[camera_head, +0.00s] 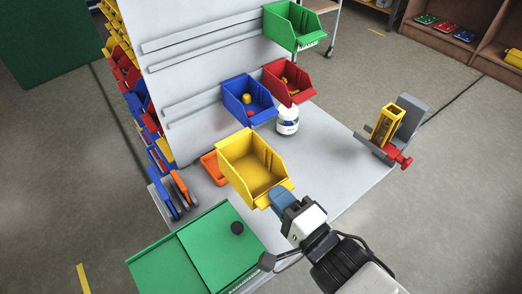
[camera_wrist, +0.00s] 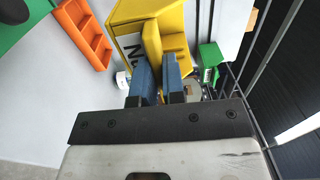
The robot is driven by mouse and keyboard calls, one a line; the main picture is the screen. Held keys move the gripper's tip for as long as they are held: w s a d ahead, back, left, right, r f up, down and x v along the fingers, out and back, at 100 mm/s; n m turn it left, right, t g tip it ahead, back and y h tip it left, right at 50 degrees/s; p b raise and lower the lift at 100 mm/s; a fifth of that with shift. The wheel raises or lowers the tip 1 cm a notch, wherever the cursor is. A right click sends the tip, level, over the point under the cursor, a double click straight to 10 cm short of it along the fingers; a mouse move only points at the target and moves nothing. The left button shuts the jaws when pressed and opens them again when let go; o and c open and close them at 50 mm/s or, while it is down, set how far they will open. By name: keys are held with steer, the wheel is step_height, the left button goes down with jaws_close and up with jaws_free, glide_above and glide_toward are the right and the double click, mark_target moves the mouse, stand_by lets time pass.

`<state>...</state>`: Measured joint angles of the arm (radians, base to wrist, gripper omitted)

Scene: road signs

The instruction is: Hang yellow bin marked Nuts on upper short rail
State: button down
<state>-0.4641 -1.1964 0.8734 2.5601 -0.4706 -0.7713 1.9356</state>
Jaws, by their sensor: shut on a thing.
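The yellow bin (camera_head: 238,154) is in my gripper, above the grey table and in front of the panel. In the wrist view, the yellow bin (camera_wrist: 178,22) shows a white label with "Nu" readable, the rest hidden by a finger. My gripper (camera_head: 281,197) is shut on the bin's near front edge; its blue fingers (camera_wrist: 158,80) show in the wrist view. The bin looks empty inside. The grey panel carries an upper rail (camera_head: 200,29) with a bare left stretch and a lower rail (camera_head: 193,104). I cannot tell which rail is the short one.
A green bin (camera_head: 294,27) hangs high at the panel's right. A blue bin (camera_head: 247,99) and a red bin (camera_head: 288,82) hang lower, both with contents. A white jar (camera_head: 288,121), an orange tray (camera_head: 213,168) and a green case (camera_head: 195,250) are on the table.

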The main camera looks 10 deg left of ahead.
step_height(320, 180, up, 19)
steer(key=shift+f, duration=0.2)
steer(key=shift+w+a, duration=0.15)
stand_by(0.6)
steer(key=f+x, duration=0.1)
steer(key=x, duration=2)
steer(key=shift+f, duration=0.2)
stand_by(1.3)
stand_by(0.5)
steer(key=shift+f, duration=0.95)
stand_by(1.2)
